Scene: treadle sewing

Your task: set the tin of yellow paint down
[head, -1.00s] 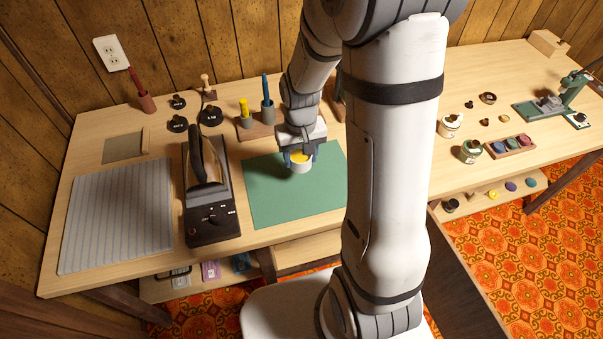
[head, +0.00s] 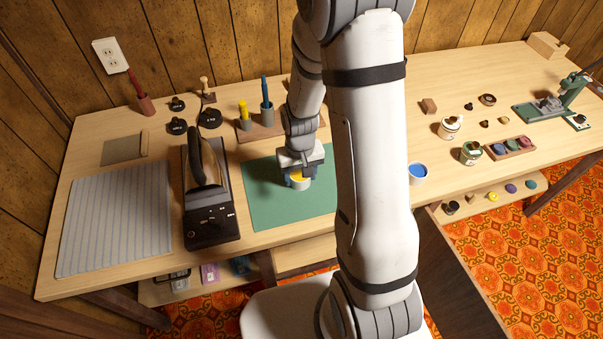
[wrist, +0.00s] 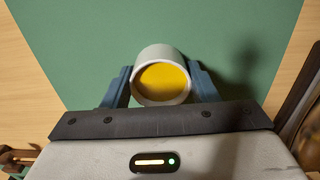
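The tin of yellow paint (head: 299,183) is a pale, round, open tin with yellow paint inside. It is over the green mat (head: 262,203), near the mat's middle. In the wrist view, the tin (wrist: 161,77) sits between the two blue fingers of my gripper (wrist: 161,85), which press against its left and right sides. In the head view, my gripper (head: 299,175) points down around the tin. The tin looks upright and low over the mat; I cannot tell whether its base touches it.
A dark iron-like device (head: 207,200) stands left of the mat. A wooden holder (head: 262,131) with a yellow and a blue item is behind it. A tin of blue paint (head: 418,174) stands right of my arm. The mat's front and left parts are clear.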

